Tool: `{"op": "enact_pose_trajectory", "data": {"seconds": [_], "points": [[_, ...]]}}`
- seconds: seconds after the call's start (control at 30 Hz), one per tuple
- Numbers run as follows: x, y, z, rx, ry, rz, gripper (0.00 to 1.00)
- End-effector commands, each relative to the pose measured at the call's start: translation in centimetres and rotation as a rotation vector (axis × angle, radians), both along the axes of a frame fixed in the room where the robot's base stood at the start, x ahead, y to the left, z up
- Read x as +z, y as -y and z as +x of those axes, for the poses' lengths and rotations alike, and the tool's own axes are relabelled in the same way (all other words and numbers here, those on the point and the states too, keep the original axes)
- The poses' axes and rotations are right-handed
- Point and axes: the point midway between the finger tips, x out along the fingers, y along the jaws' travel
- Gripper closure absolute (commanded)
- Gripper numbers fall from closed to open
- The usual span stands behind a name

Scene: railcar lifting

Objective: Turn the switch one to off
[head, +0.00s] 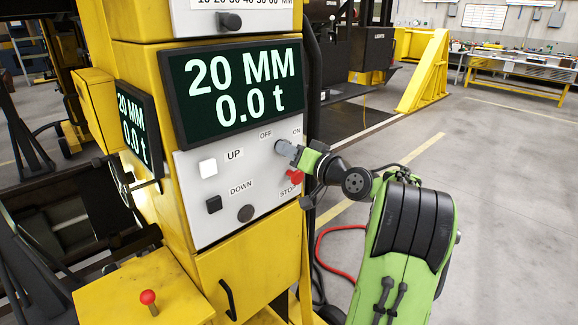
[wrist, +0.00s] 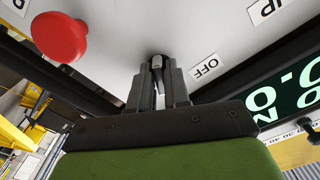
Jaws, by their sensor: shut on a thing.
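The switch (wrist: 157,63) is a small dark knob on the grey control panel (head: 225,215). My gripper (wrist: 160,85) is shut on it, with one finger on each side. In the head view my gripper (head: 283,147) reaches the panel from the right, just below the OFF label (head: 265,134), and hides the switch. The ON label (head: 297,131) is to the right. In the wrist view the OFF label (wrist: 206,67) is right of the fingers. I cannot tell which label the knob points to.
The red stop button (head: 294,177) sits close below my gripper. The white UP button (head: 208,167) and black DOWN button (head: 213,204) are to the left. The display (head: 235,85) above reads 20 MM and 0.0 t. Open floor (head: 500,200) lies right.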

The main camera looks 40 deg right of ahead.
Motion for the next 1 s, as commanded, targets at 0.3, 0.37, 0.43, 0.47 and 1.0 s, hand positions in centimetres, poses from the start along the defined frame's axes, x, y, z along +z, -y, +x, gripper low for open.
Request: {"op": "enact_pose_trajectory", "data": {"seconds": [0.3, 0.37, 0.43, 0.47, 1.0], "points": [[-0.58, -0.03, 0.02, 0.001, 0.008, -0.286, 1.00], [-0.56, -0.01, 0.02, 0.002, 0.008, -0.331, 1.00], [-0.50, 0.02, 0.01, 0.001, 0.009, -0.379, 1.00], [-0.50, 0.02, 0.01, 0.001, 0.009, -0.398, 1.00], [-0.20, 0.08, 0.00, 0.001, 0.011, -0.564, 1.00]]}}
